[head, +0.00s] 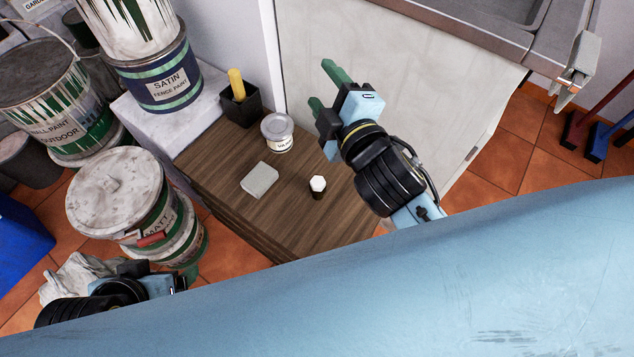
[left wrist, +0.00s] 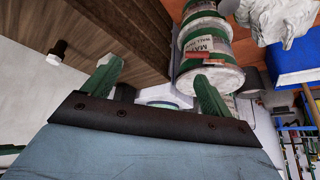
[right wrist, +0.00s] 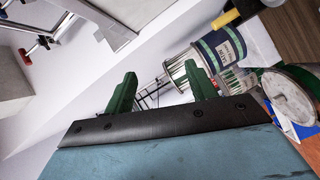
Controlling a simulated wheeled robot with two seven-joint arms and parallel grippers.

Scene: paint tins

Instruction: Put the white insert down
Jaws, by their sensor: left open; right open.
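The white insert (head: 318,183) is a small white hexagonal piece sitting in the top of a short dark holder (head: 317,194) on the wooden surface. The insert also shows in the left wrist view (left wrist: 53,59), at the left, outside my fingers. My right gripper (head: 325,88) is open and empty, above and beyond the insert, near the pale cabinet front. Its green fingers stand apart in the right wrist view (right wrist: 160,75). My left gripper (left wrist: 158,72) is open and empty; in the head view its arm shows at the lower left and its fingertips are hard to make out.
A grey block (head: 260,179), a small lidded tin (head: 277,132) and a black pot with a yellow handle (head: 240,105) share the wooden surface (head: 225,168). Large paint tins (head: 115,192) stack at the left. My light blue body hides the lower right.

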